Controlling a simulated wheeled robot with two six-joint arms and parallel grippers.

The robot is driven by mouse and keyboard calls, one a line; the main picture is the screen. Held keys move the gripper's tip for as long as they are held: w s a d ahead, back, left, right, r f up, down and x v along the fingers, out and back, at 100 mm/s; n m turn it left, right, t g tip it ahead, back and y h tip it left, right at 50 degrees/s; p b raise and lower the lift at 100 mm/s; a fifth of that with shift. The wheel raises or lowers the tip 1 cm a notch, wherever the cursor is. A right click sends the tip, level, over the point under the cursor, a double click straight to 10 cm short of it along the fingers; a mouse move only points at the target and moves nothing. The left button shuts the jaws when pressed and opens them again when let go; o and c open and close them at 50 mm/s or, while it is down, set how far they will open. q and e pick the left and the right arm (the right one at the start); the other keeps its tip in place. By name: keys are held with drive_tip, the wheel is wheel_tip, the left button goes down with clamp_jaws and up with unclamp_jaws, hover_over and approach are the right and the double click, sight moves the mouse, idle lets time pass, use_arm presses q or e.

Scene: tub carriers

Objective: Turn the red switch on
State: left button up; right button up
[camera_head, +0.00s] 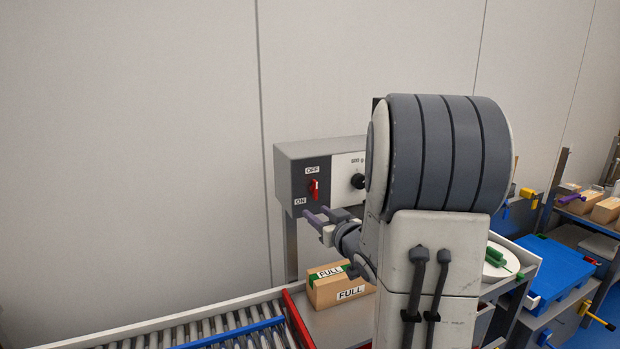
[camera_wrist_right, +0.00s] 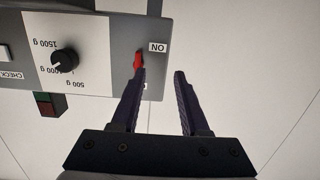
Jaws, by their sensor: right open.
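The red switch (camera_head: 313,189) is on the dark left part of a grey control box (camera_head: 303,150). Its handle stands about upright, toward the OFF label above it; the ON label is at its lower left. My right gripper (camera_head: 315,211) is open and empty, just below and in front of the switch. In the right wrist view, which is upside down, the red switch (camera_wrist_right: 138,62) shows at the tip of one finger of the right gripper (camera_wrist_right: 159,73), which partly hides it and the OFF label. Whether they touch, I cannot tell. My left gripper is not in view.
The box also has a black dial (camera_wrist_right: 65,60) on a white panel. A carton marked FULL (camera_head: 340,287) stands below the box, beside a roller conveyor (camera_head: 215,330). My right arm hides part of the box. The wall left of the box is clear.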

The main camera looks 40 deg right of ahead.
sight(317, 187)
drive_tip(key=s+d+r+t, duration=0.1)
drive_tip(key=s+d+r, duration=0.1)
drive_tip(key=d+r, duration=0.15)
drive_tip(key=shift+h, duration=0.3)
drive_tip(key=p+x, duration=0.4)
drive_tip(key=x, duration=0.5)
drive_tip(key=shift+w+f, duration=0.2)
drive_tip(key=shift+w+d+f+m, duration=0.1)
drive_tip(key=shift+w+d+m, duration=0.05)
drive_tip(key=shift+w+m, duration=0.2)
drive_tip(key=shift+c, duration=0.3)
clamp_jaws()
